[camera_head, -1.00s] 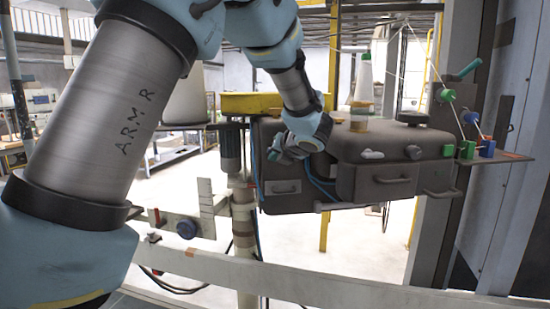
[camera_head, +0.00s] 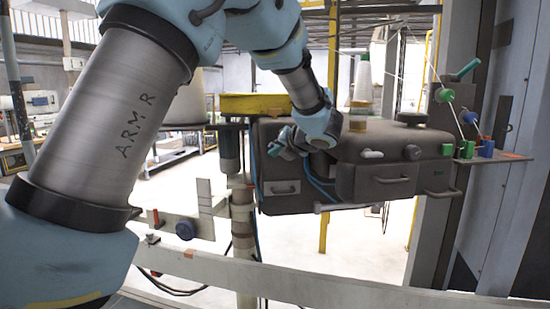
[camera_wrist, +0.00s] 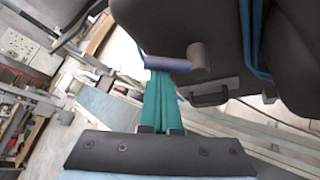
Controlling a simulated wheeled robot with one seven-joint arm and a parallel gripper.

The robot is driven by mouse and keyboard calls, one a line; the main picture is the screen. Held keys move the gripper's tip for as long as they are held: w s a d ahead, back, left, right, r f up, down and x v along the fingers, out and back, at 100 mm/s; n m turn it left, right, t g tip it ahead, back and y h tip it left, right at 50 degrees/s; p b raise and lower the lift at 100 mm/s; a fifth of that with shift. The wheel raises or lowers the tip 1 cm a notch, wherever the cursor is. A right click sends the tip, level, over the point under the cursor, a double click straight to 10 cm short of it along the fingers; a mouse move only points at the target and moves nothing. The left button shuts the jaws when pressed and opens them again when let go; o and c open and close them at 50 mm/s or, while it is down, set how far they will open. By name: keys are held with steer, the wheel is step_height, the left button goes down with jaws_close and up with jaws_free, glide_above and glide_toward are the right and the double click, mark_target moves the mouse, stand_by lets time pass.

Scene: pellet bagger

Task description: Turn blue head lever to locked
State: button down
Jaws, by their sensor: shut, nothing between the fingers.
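The blue head lever (camera_wrist: 168,64) shows in the wrist view as a short bluish bar beside a grey round hub (camera_wrist: 199,56) on the dark machine head. It lies nearly crosswise in that picture. My gripper (camera_wrist: 164,78) is shut and empty, its teal fingers close together. Their tips are right at the lever's bar; I cannot tell whether they touch it. In the head view my gripper (camera_head: 282,146) is at the left end of the dark machine head (camera_head: 375,182). There I cannot make out the lever, which my wrist appears to hide.
Blue hoses hang beside the head in the wrist view (camera_wrist: 257,45). A post (camera_head: 245,220) stands below the head's left end, and a white rail (camera_head: 320,287) crosses in front. Green and blue blocks (camera_head: 487,148) sit on a shelf at the right.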

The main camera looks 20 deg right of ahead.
steer(key=shift+s+d+r+b, duration=0.25)
steer(key=shift+d+r+b, duration=0.6)
steer(key=shift+b, duration=0.75)
steer(key=shift+d, duration=0.1)
